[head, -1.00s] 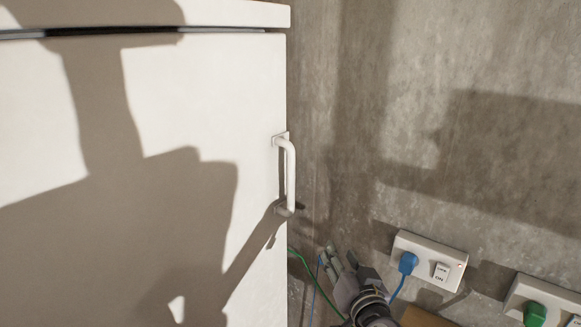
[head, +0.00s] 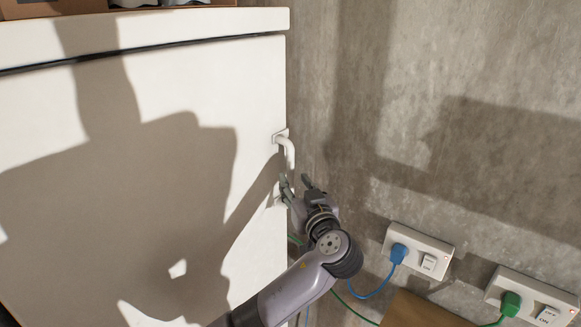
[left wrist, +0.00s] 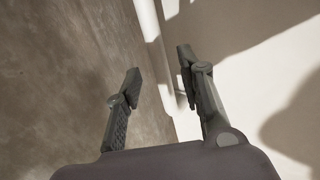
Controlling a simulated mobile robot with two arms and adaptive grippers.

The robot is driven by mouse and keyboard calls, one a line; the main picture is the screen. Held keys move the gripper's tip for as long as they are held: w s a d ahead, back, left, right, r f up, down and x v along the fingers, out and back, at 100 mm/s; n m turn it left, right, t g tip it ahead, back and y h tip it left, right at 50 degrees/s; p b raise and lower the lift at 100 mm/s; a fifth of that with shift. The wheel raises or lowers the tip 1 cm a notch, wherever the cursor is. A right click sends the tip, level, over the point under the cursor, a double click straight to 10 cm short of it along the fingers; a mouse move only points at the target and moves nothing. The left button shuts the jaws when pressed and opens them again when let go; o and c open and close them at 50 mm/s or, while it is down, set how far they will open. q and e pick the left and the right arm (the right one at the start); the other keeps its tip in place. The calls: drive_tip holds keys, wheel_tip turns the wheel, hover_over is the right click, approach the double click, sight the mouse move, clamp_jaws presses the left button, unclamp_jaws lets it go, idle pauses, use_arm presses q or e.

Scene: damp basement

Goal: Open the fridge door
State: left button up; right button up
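The white fridge door (head: 255,90) fills the left of the head view and looks shut. Its white bar handle (head: 288,150) stands near the door's right edge. My left gripper (head: 296,184) is at the lower part of the handle and hides some of it. In the left wrist view my left gripper (left wrist: 158,75) is open, its two fingers spread apart. A pale upright strip, perhaps the handle or door edge, shows between and beyond the fingers. I cannot tell whether the fingers touch the handle. My right gripper is not in view.
A concrete wall (head: 430,80) stands close to the fridge's right side. Wall sockets with a blue plug (head: 399,252) and a green plug (head: 511,302) sit low on the right, with cables hanging near my arm. A brown box (head: 60,8) rests on the fridge top.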

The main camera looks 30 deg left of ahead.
sight(292, 178)
use_arm(q)
drive_tip(key=p+x, duration=0.1)
drive_tip(key=x, duration=0.3)
drive_tip(key=shift+w+a, duration=0.1)
drive_tip(key=shift+c, duration=0.2)
clamp_jaws()
drive_tip(key=shift+f, duration=0.1)
idle(0.5)
